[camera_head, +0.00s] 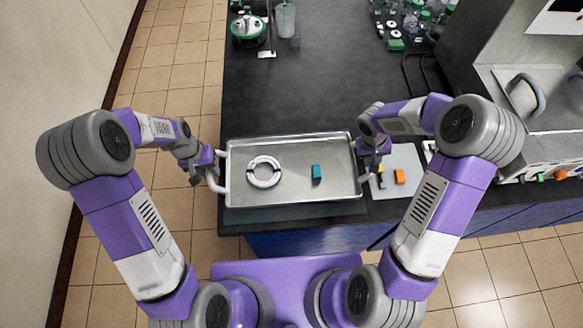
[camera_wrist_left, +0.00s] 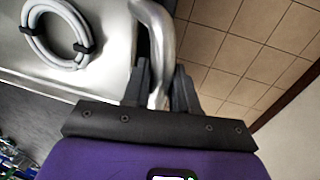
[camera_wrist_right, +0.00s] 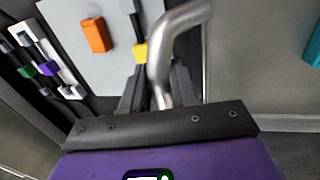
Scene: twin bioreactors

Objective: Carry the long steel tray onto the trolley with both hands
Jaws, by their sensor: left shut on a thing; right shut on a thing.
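The long steel tray (camera_head: 290,185) lies over the front part of the dark bench in the head view. It carries a coiled white tube (camera_head: 264,172) on its left half and a teal block (camera_head: 316,172) right of the middle. My left gripper (camera_head: 211,177) is at the tray's left end, and in the left wrist view its fingers (camera_wrist_left: 161,88) are shut on the tray's bar handle. My right gripper (camera_head: 370,168) is at the right end, and in the right wrist view its fingers (camera_wrist_right: 160,90) are shut on the other handle. Whether the tray touches the bench is unclear.
A pale board with an orange block (camera_head: 399,177) lies just right of the tray. A green-topped vessel (camera_head: 248,28) and a beaker (camera_head: 285,20) stand far back. A grey machine (camera_head: 530,90) is at the right. The bench behind the tray is clear. No trolley shows.

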